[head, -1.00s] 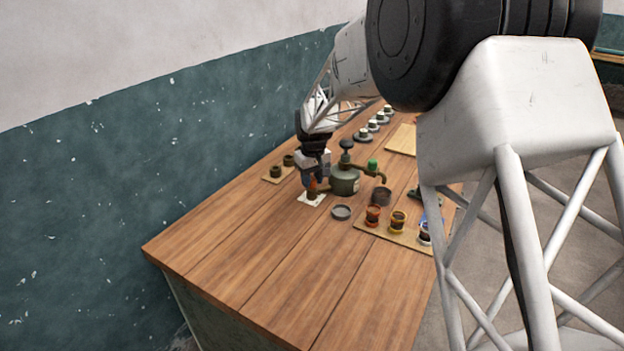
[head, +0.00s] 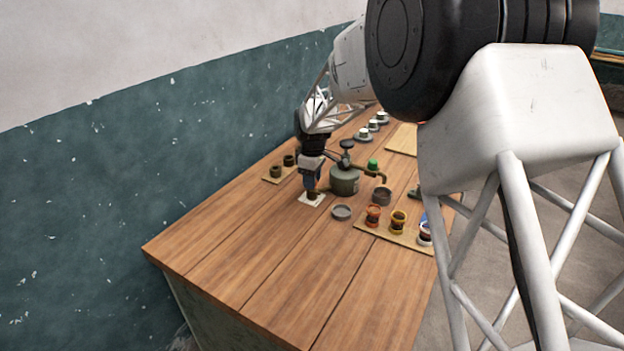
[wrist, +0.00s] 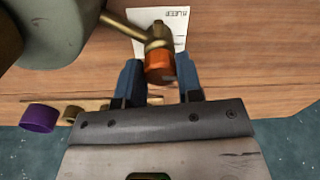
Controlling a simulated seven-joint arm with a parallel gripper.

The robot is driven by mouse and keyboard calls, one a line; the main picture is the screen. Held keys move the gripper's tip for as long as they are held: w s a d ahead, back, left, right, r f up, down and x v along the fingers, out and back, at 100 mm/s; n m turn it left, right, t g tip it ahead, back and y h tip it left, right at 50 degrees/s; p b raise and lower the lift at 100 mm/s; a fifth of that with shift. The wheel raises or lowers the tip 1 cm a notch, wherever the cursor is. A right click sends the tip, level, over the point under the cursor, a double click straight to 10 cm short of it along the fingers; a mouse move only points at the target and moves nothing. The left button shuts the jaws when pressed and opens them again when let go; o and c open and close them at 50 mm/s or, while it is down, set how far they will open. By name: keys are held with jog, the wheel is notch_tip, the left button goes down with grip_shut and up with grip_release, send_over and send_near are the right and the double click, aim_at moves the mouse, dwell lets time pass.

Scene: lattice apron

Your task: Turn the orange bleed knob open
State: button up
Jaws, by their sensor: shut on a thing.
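The orange bleed knob (wrist: 160,68) sits on the end of a brass pipe fitting (wrist: 157,35) in the wrist view. A white card with printed lettering (wrist: 172,17) lies under the fitting. My gripper (wrist: 158,65) has one blue finger on each side of the knob and is shut on it. In the head view my gripper (head: 311,187) points down over the white card (head: 308,201), and its fingers hide the knob. The grey-green vessel (head: 345,182) that the pipe comes from stands just right of my gripper.
A green knob (head: 373,164) sits on a spout right of the vessel. A grey dish (head: 342,212) and a dark cup (head: 381,195) stand nearby. A board (head: 392,232) holds several coloured cups. The front of the wooden table (head: 255,255) is clear.

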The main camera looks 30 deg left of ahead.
jog(key=shift+r, duration=0.1)
jog(key=o, duration=0.9)
jog(key=shift+w+r, duration=0.1)
jog(key=shift+r, duration=3.75)
